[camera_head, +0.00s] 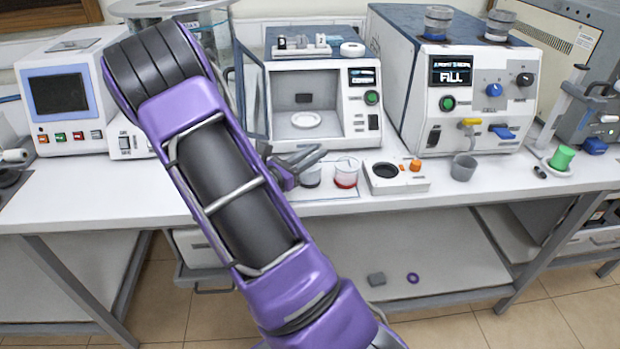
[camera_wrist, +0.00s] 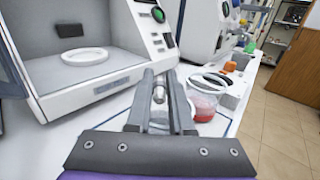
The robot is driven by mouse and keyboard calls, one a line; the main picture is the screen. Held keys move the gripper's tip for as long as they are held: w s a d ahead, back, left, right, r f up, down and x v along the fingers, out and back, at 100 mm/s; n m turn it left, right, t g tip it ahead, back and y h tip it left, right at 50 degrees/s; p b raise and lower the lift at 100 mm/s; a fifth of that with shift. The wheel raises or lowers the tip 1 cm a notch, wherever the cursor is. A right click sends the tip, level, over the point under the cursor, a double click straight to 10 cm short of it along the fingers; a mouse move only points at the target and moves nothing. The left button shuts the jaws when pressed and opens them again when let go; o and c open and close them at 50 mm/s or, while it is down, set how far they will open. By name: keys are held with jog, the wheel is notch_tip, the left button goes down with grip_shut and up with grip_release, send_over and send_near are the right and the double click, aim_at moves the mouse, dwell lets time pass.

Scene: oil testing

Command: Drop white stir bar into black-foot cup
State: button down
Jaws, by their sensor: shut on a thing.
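In the wrist view my gripper (camera_wrist: 161,80) is shut on a small pale piece, the white stir bar (camera_wrist: 159,94), held between the fingers.
The open-fronted device (camera_head: 305,105) with a white dish stands behind my gripper. To the right are a white plate unit (camera_head: 400,185) with an orange knob, a grey cup (camera_head: 463,167), and a larger blue-white machine (camera_head: 470,80). The bench's front edge is close.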

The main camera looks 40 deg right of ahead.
jog(key=c, duration=0.7)
grip_release()
jog(key=a, duration=0.5)
jog(key=s+a, duration=0.1)
jog(key=a, duration=0.5)
jog(key=s+a, duration=0.1)
jog(key=a, duration=0.5)
jog(key=shift+s+a, duration=0.1)
jog(key=shift+s, duration=0.15)
